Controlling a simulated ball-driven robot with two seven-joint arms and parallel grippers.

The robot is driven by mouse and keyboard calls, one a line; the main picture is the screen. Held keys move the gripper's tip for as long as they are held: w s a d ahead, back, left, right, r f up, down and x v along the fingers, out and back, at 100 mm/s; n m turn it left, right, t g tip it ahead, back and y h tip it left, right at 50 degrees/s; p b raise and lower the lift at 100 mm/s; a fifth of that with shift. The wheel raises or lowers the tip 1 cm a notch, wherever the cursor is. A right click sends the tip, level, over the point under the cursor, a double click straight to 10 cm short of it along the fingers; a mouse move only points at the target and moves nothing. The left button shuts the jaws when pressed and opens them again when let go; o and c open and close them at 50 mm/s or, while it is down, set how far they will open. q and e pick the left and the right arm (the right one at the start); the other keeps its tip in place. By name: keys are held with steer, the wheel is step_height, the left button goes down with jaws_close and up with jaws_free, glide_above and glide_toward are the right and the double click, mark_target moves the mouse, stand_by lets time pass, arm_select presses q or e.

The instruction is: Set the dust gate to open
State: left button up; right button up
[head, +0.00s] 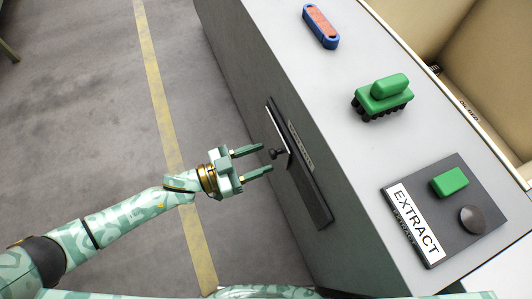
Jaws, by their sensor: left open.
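The dust gate (314,196) is a dark upright panel on the side wall of the grey bench. A small black knob (277,153) sticks out from its upper part, beside a pale label strip too small to read. My left gripper (267,158) reaches in from the left. It is open and empty, its two fingers pointing right at the knob, with the tips close to it. I cannot tell whether the tips reach around the knob. My right gripper is not in view.
On the bench top (335,110) are a blue-and-orange piece (321,27), a green bristled brush (383,94) and a dark EXTRACT panel (441,257) with a green block (450,181) and round dark knob (473,220). A cardboard-coloured bin (485,75) stands behind.

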arm_select(q)
steer(key=shift+x, duration=1.25)
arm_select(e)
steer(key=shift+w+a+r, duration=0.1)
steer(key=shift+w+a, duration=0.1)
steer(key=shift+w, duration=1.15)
